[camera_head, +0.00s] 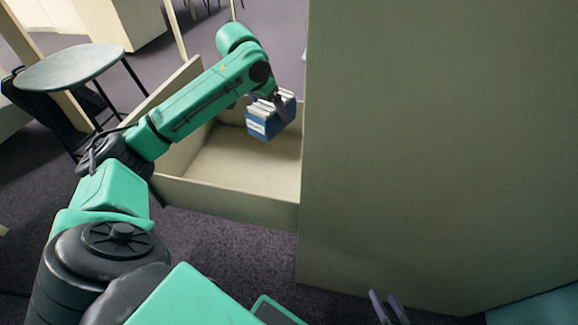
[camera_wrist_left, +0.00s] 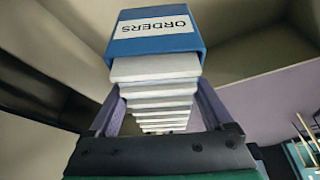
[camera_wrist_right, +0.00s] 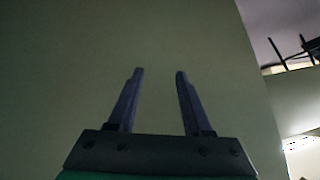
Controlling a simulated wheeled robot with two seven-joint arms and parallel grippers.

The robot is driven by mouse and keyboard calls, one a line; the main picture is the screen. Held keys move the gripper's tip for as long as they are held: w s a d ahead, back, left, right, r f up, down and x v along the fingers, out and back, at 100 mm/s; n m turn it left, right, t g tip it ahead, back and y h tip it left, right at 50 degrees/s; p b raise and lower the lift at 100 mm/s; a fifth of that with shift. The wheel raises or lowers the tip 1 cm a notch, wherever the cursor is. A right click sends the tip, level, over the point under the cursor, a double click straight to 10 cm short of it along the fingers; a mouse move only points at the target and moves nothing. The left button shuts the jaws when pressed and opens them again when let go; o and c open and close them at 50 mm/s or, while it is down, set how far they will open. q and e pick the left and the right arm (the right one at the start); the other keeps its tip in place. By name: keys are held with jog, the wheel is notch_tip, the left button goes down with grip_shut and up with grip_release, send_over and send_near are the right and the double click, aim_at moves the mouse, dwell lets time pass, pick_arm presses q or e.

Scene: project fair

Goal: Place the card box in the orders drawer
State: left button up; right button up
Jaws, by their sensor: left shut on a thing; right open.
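The card box (camera_head: 265,121) is blue with a row of white cards, held over the open drawer (camera_head: 225,199) in the head view. Its label reads "ORDERS" in the left wrist view (camera_wrist_left: 153,28). My left gripper (camera_head: 271,99) is shut on the box, with one finger on each side of it in the left wrist view (camera_wrist_left: 158,105). The box is tilted in the head view; whether it touches the drawer floor I cannot tell. My right gripper (camera_head: 388,300) is open and empty, low beside the cabinet; its spread fingers also show in the right wrist view (camera_wrist_right: 158,78).
A large beige cabinet (camera_head: 430,140) fills the right side, and the drawer sticks out from its left. A round grey table (camera_head: 70,67) and a dark chair stand at the upper left. Dark carpet (camera_head: 225,240) lies clear in front of the drawer.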

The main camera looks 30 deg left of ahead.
pick_arm(q)
jog(key=shift+w+f, duration=0.3)
jog(key=f+b, duration=0.2)
jog(key=f, duration=0.3)
jog(key=f+b, duration=0.3)
jog(key=f, duration=0.3)
jog(key=f+b, duration=0.3)
jog(key=f, duration=0.2)
jog(key=shift+s+f, duration=0.15)
jog(key=shift+s, duration=0.2)
pick_arm(e)
notch_tip(320, 180, down, 8)
jog(key=a+m+t+y, duration=0.1)
jog(key=a+t, duration=0.2)
jog(key=t, duration=0.1)
pick_arm(q)
notch_tip(320, 180, down, 3)
jog(key=shift+w+r+b, duration=0.1)
jog(key=shift+b, duration=0.6)
pick_arm(e)
jog(key=shift+t+y, duration=0.3)
jog(key=shift+t, duration=0.5)
jog(key=w+r, duration=0.1)
jog(key=w, duration=0.1)
jog(key=w+r, duration=0.2)
jog(key=shift+d, duration=0.15)
jog(key=shift+w+r, duration=0.1)
jog(key=shift+r, duration=0.2)
pick_arm(q)
jog(key=o, duration=1.5)
